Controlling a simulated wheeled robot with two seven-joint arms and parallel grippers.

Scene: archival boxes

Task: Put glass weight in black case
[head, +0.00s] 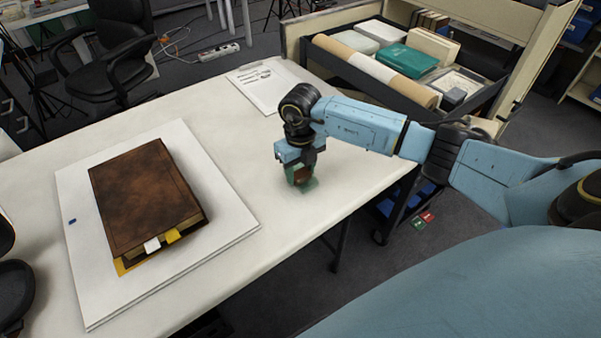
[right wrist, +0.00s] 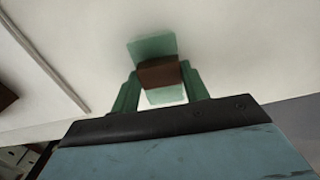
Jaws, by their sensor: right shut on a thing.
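A small brown block with translucent green plates, which looks like the glass weight (right wrist: 158,74), is between the green fingers of my right gripper (right wrist: 158,90). The gripper is shut on it. In the head view, my right gripper (head: 299,172) points down at the table's right part, with the weight low over the white top. I cannot tell whether the weight touches the table. A black open case (head: 487,101) with cream outer panels stands at the back right, behind my right arm. My left gripper is not in view.
The case holds a long tan roll (head: 375,70), a green box (head: 408,61) and several pale boxes. A large brown book (head: 145,195) lies on a white board (head: 225,225) at left. A paper sheet (head: 262,86) lies near the far edge. The white table (head: 280,240) is otherwise largely clear.

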